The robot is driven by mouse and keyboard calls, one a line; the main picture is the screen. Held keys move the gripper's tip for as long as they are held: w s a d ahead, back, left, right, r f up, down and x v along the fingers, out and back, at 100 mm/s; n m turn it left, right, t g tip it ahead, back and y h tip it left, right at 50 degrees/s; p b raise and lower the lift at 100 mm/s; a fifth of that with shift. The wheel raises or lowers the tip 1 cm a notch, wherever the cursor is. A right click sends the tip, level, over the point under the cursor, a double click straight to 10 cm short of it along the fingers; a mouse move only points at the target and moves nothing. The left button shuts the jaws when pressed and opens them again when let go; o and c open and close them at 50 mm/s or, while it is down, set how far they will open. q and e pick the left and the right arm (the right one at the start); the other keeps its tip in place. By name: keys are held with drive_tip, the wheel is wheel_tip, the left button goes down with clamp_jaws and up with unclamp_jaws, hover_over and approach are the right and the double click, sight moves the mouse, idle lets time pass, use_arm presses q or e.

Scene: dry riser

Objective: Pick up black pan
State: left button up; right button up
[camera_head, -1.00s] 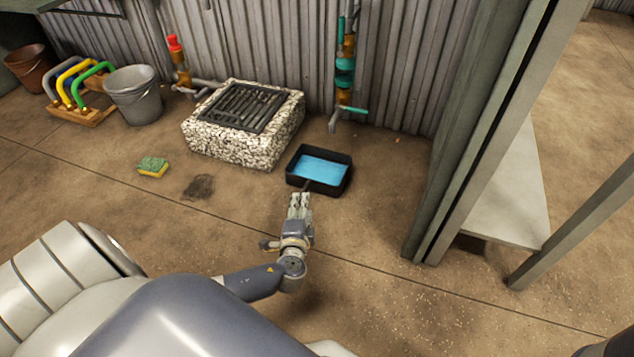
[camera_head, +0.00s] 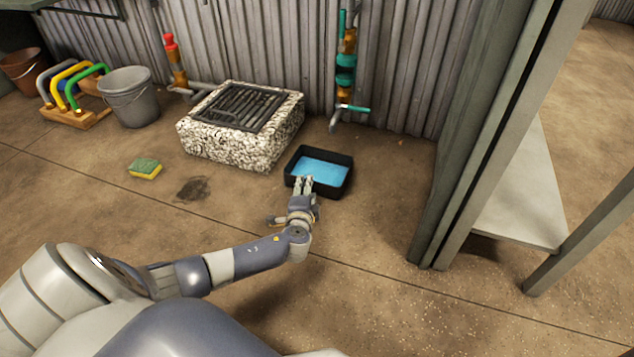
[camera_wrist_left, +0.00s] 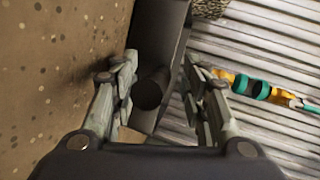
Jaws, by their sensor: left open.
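The black pan (camera_head: 338,189) is a rectangular tray with blue liquid (camera_head: 322,170) inside, standing on the floor under the tap. My left gripper (camera_head: 304,181) is open at the pan's near side, its fingers over that edge in the head view. In the left wrist view the open fingers (camera_wrist_left: 166,92) have a dark part of the pan (camera_wrist_left: 160,50) between them, with a round dark end facing the camera. I cannot tell whether the fingers touch it. My right gripper is not in view.
A stone block with a grate (camera_head: 240,125) stands left of the pan. A tap pipe (camera_head: 346,75) rises behind it. A metal post (camera_head: 450,190) stands to the right. A sponge (camera_head: 145,169) and a grey bucket (camera_head: 130,96) are further left.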

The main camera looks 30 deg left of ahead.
use_arm(q)
drive_tip(key=shift+w+a, duration=0.1)
drive_tip(key=shift+w, duration=0.05)
clamp_jaws()
idle(0.4)
